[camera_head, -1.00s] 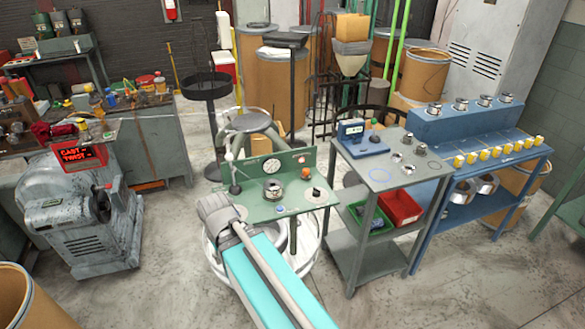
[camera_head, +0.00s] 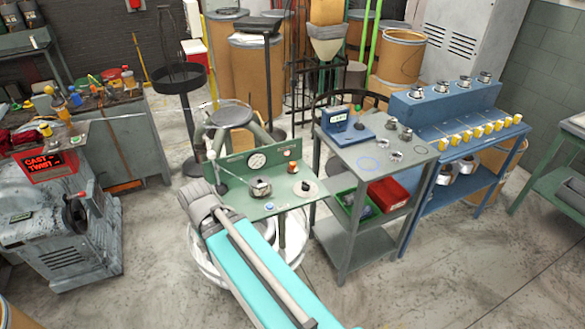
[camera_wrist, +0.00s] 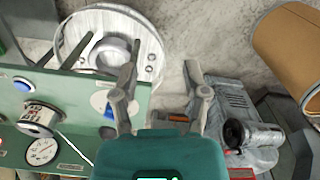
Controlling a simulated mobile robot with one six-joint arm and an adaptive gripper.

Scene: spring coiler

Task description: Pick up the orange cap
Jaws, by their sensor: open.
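A small orange cap-like piece (camera_head: 292,167) shows on the green panel bench (camera_head: 270,207), near the dial gauge; it is too small to tell whether it is the loose orange cap. The green bench also shows in the wrist view (camera_wrist: 70,93), left of the fingers. No orange cap can be made out in that view. In the head view my arm reaches to the bench's front left edge, and the gripper itself is hidden or cannot be made out.
A grey cart (camera_head: 345,210) with a red bin (camera_head: 389,194) and a green bin stands right of the bench. A blue bench (camera_head: 470,148) with yellow knobs is beyond it. A grey machine (camera_head: 65,245) with a red display stands left. Floor in front is clear.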

